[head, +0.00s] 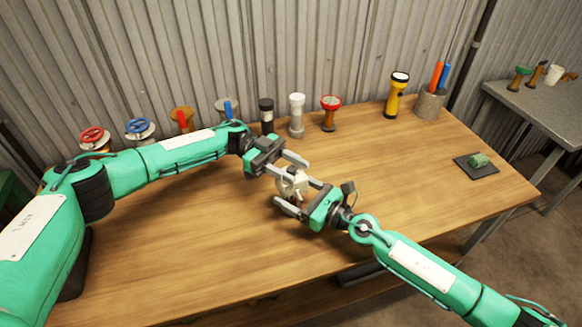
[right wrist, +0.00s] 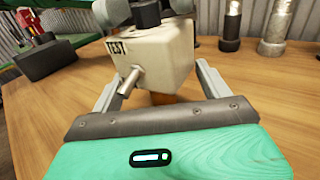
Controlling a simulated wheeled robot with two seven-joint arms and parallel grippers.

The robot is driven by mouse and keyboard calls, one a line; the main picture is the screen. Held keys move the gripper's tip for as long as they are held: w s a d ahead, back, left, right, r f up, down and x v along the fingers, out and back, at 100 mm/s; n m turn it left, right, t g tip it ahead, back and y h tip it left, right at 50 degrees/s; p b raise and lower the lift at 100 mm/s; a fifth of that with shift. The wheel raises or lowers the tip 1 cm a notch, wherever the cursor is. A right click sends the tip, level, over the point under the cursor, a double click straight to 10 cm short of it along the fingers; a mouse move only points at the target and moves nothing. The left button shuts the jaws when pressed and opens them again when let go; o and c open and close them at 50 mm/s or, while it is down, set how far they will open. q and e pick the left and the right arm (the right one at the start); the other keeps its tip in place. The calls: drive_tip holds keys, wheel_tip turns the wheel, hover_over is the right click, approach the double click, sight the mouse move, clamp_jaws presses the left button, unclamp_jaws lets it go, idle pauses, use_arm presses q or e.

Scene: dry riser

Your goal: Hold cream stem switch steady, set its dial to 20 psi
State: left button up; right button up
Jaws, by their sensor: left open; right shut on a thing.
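The cream stem switch (head: 291,184) is a small cream box over the middle of the table. In the right wrist view its box (right wrist: 155,62) shows a "TEST" label, a short metal stub and a dark round part on top. My right gripper (head: 284,192) is shut on the box, with a finger on either side. My left gripper (head: 294,167) is open close above and behind the switch, its fingers around the upper part. I cannot tell whether they touch it. The dial's scale and setting cannot be read.
Along the table's back stand red (head: 94,138) and blue (head: 139,129) handwheel valves, a black-topped cylinder (head: 266,112), a grey one (head: 296,117), a red-topped fitting (head: 329,112), a yellow flashlight (head: 394,97) and a pen cup (head: 430,104). A dark pad (head: 482,172) lies right. The front is clear.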

use_arm(q)
drive_tip(key=v, duration=0.7)
drive_tip(key=shift+a, duration=0.15)
drive_tip(key=shift+w, duration=0.15)
use_arm(e)
drive_tip(key=o, duration=1.3)
